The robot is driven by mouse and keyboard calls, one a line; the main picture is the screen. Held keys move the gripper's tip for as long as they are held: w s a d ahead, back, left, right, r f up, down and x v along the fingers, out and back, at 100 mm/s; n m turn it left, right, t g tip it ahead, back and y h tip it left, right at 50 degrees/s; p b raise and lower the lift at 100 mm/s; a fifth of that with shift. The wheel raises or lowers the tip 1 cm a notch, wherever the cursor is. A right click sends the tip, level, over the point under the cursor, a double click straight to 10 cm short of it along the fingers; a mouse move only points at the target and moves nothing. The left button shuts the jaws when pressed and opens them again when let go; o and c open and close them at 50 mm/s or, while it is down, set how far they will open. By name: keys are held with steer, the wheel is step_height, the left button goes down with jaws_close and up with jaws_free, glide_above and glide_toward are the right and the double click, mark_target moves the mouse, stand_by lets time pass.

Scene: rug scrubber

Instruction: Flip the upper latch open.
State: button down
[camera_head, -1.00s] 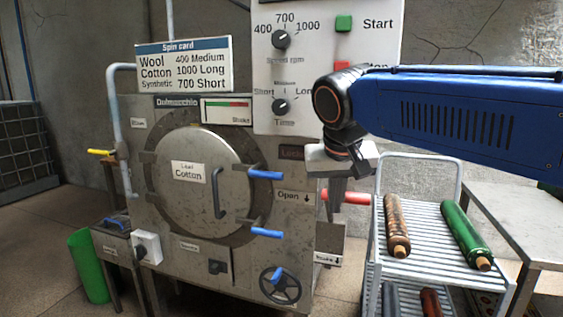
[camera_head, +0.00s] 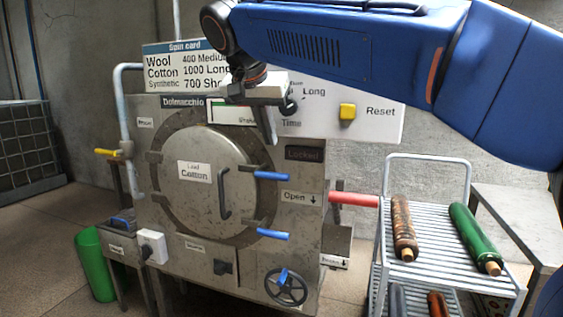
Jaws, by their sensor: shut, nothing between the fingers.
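The upper latch (camera_head: 271,175) is a blue handle on the right edge of the round drum door (camera_head: 190,186). It points out to the right, roughly level. A second, lower blue latch (camera_head: 273,235) sits below it. My gripper (camera_head: 272,140) points down, shut and empty, in front of the machine's upper right. In the picture its fingertips are a little above the upper latch; I cannot tell the gap in depth. My blue arm covers much of the control panel.
A red lever (camera_head: 354,199) sticks out to the right of an "Open" label. A metal cart (camera_head: 430,235) with a rusty roll (camera_head: 403,228) and a green roll (camera_head: 475,237) stands at the right. A yellow valve handle (camera_head: 107,152) is at the left.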

mark_target(278, 177)
steer(key=shift+w+f, duration=0.1)
stand_by(0.3)
steer(key=x, duration=0.9)
steer(key=shift+w+f, duration=0.2)
steer(key=shift+f, duration=0.15)
steer(key=shift+d, duration=0.1)
